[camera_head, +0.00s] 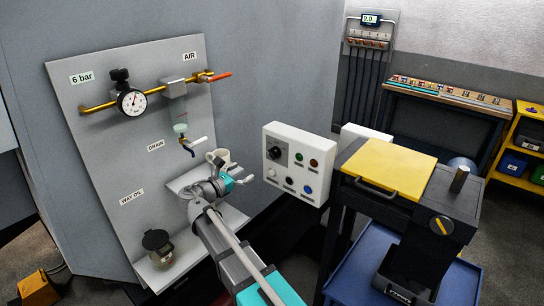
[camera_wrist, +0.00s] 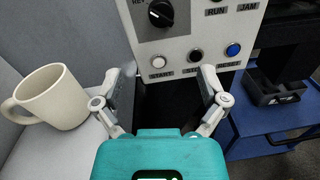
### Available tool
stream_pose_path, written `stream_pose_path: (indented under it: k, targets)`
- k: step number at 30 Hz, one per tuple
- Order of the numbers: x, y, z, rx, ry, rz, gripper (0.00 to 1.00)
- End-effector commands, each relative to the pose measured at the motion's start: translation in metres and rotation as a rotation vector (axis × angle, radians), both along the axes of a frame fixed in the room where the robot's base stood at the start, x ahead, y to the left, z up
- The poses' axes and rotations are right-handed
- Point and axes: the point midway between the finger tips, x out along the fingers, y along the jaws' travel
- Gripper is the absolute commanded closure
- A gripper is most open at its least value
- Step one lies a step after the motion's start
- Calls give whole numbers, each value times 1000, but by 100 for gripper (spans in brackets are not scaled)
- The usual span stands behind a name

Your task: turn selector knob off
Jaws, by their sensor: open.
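The selector knob (camera_head: 274,152) is a black round knob at the upper left of a white control panel (camera_head: 294,190). In the wrist view the knob (camera_wrist: 160,14) shows at the top, with a white pointer line, on the panel (camera_wrist: 218,52). Part of the label beside it reads "REV"; the rest is cut off. My gripper (camera_head: 240,178) is left of the panel in the head view, apart from it. In the wrist view my gripper (camera_wrist: 168,74) is open and empty, its fingers below the knob and pointing toward the panel's lower part.
A cream mug (camera_wrist: 52,96) stands on a shelf left of my gripper. Panel buttons include white (camera_wrist: 158,64), black (camera_wrist: 195,55) and blue (camera_wrist: 233,49). A blue cart (camera_wrist: 275,125) with a black tray stands right. A gauge (camera_head: 131,102) and pipes are on the left board.

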Motion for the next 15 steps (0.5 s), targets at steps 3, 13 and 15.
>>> stream_pose_path:
  k: [3, 13, 15]
  targets:
    - [0, 0, 0, 1, 0, -1, 7]
    - [9, -10, 0, 3, 0, -4, 7]
    - [13, -15, 0, 3, 0, -3, 7]
